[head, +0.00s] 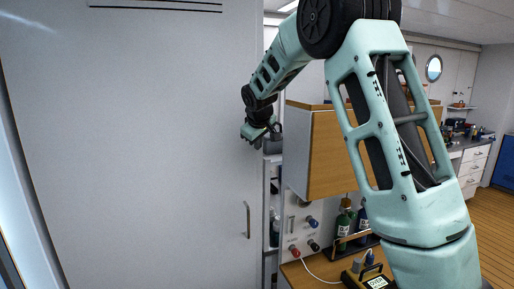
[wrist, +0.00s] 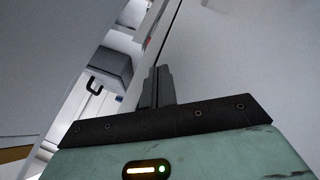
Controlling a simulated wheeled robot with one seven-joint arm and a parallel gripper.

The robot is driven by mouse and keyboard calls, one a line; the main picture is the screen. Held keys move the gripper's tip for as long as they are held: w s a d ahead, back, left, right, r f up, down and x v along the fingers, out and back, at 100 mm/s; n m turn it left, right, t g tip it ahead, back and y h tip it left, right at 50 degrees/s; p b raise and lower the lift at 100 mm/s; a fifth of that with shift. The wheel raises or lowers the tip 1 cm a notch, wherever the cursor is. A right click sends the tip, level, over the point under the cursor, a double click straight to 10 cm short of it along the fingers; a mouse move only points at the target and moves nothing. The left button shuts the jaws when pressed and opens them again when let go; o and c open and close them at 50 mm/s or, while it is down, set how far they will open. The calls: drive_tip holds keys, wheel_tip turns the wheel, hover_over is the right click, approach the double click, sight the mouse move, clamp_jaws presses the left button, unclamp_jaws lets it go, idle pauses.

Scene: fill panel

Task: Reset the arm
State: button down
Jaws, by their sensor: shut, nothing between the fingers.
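My arm reaches up and across the head view, bent at a high elbow. My gripper (head: 270,138) is at its far end, beside the free edge of a large pale grey door (head: 130,150). In the wrist view the dark fingers of my gripper (wrist: 157,88) are together and hold nothing. A pale surface, apparently the door (wrist: 235,60), fills the right of that view. I cannot tell whether the fingers touch it. The fingertips are small and partly hidden in the head view.
The door has a vertical handle (head: 247,220). A wooden wall cabinet (head: 310,150) is close to the right of my gripper. Below it are green bottles (head: 343,222) and a yellow device (head: 366,277) on a counter. A grey box (wrist: 109,66) shows left of the fingers. Open floor lies far right.

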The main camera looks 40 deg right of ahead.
drive_tip(key=s+a+f+n+g+y+b, duration=0.1)
drive_tip(key=s+a+f+y+b, duration=0.25)
drive_tip(key=a, duration=0.55)
drive_tip(key=s+a+f+n+b, duration=0.1)
drive_tip(key=s+a+f+b, duration=0.1)
drive_tip(key=s+a+f, duration=0.6)
drive_tip(key=s+a+f+n+g+y+b, duration=0.1)
drive_tip(key=s+a+b, duration=0.2)
drive_tip(key=a, duration=0.8)
drive_tip(key=s+a+f+n+g+b, duration=0.1)
drive_tip(key=s+a+f+b, duration=0.1)
drive_tip(key=s, duration=0.6)
drive_tip(key=s+a+f+n+g+b, duration=0.1)
drive_tip(key=s+a+f+b, duration=0.1)
drive_tip(key=s+a+f, duration=0.3)
drive_tip(key=s+a+f+n+g+b, duration=0.1)
drive_tip(key=s+a+f+b, duration=0.2)
drive_tip(key=s, duration=1)
wheel_tip(320, 180, down, 3)
drive_tip(key=shift+s+a+f+g, duration=0.2)
drive_tip(key=shift+s+a+g, duration=0.05)
drive_tip(key=shift+a+g, duration=0.05)
drive_tip(key=shift+y, duration=0.25)
